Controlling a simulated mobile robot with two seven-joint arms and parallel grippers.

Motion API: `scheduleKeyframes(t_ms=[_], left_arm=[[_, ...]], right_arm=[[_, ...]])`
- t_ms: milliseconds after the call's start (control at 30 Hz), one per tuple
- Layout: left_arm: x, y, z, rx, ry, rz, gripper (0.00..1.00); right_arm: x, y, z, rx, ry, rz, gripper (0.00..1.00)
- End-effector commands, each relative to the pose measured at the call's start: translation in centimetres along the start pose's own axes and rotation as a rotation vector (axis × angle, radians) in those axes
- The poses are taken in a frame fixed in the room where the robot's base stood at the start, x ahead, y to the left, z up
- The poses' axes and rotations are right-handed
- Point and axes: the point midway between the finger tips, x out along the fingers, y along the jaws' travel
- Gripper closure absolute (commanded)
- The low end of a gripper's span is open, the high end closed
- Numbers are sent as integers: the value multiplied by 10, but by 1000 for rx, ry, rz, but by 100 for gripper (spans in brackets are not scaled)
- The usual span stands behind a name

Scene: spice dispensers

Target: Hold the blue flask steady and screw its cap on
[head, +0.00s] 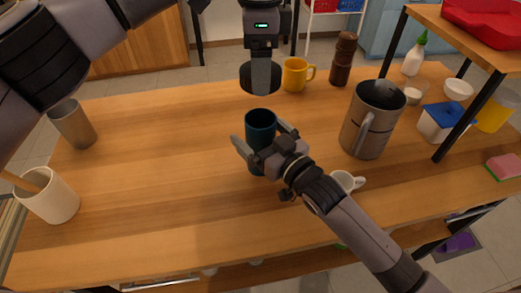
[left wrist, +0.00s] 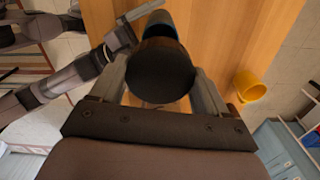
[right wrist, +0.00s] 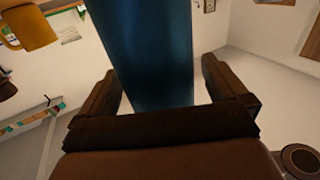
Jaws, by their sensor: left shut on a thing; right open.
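The blue flask (head: 261,134) stands upright on the table with its open top showing. It also fills the middle of the right wrist view (right wrist: 155,50). My right gripper (head: 266,143) is open, with one finger on each side of the flask and gaps between the fingers and its wall. My left gripper (head: 262,66) points down and is shut on the dark round cap (head: 260,80). The cap (left wrist: 160,75) sits between its fingers in the left wrist view and hides much of the flask there. In the head view a gap shows between cap and flask.
A white cup (head: 345,181) stands close to my right wrist, and a metal pitcher (head: 372,120) to its right. A yellow mug (head: 295,75) and a brown pepper mill (head: 342,60) stand behind. The table's left middle (head: 160,150) is clear.

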Motion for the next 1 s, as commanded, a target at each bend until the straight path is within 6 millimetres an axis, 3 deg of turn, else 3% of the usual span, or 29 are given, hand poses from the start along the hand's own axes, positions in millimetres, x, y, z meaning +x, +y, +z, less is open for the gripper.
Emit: scheduleKeyframes(t_ms=[200, 400, 467, 567, 833, 1000], left_arm=[[0, 0, 0, 0, 0, 0, 54], [0, 0, 0, 0, 0, 0, 54], [0, 0, 0, 0, 0, 0, 54], [5, 0, 0, 0, 0, 1, 54], [43, 0, 0, 0, 5, -2, 54], [50, 0, 0, 0, 5, -7, 54]], right_arm=[[0, 0, 0, 0, 0, 0, 1], [0, 0, 0, 0, 0, 0, 66], [0, 0, 0, 0, 0, 0, 80], [0, 0, 0, 0, 0, 0, 81], [0, 0, 0, 0, -1, 0, 81], [0, 0, 0, -1, -1, 0, 81]])
